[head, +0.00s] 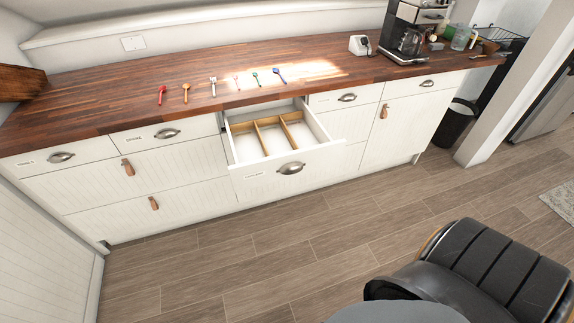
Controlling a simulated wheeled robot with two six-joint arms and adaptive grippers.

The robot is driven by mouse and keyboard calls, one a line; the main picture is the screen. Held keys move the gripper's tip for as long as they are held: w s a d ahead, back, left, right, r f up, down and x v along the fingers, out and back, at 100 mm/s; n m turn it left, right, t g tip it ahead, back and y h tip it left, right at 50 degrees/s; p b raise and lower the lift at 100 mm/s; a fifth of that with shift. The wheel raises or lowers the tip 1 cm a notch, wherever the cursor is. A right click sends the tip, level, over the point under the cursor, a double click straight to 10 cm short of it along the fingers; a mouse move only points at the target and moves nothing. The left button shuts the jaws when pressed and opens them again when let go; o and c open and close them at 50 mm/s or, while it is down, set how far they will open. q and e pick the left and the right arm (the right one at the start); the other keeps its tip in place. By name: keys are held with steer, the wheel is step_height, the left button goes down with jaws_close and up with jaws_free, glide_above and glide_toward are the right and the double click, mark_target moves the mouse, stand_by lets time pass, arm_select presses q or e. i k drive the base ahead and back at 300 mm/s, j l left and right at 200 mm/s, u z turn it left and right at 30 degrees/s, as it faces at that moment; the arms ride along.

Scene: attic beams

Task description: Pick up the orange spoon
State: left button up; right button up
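The orange spoon (186,93) lies on the wooden countertop (90,100), near its front edge on the left side. It is second from the left in a row of spoons, between a red one (162,95) and a whitish one (213,87). Nothing touches or covers it. Neither of my grippers shows in the head view.
Pink (236,83), green (256,79) and blue (279,75) spoons continue the row. Below, a drawer (243,160) with wooden dividers stands open and looks empty. A coffee machine (410,35) stands further right. A black padded chair (490,265) fills the bottom right; wooden floor (270,240) is clear.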

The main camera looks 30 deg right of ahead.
mark_target(185, 86)
steer(key=i+j+z, duration=0.3)
steer(key=i+j, duration=0.25)
steer(key=i+j+z, duration=0.2)
steer(key=i+j, duration=0.15)
steer(key=i+j+z, duration=0.15)
steer(key=i+j, duration=0.15)
steer(key=i+j+z, duration=0.15)
steer(key=j, duration=0.3)
steer(key=i+j+z, duration=0.15)
steer(key=i+j, duration=0.15)
steer(key=j, duration=0.15)
steer(key=i+j+z, duration=0.15)
steer(key=j, duration=0.3)
steer(key=i+l, duration=0.05)
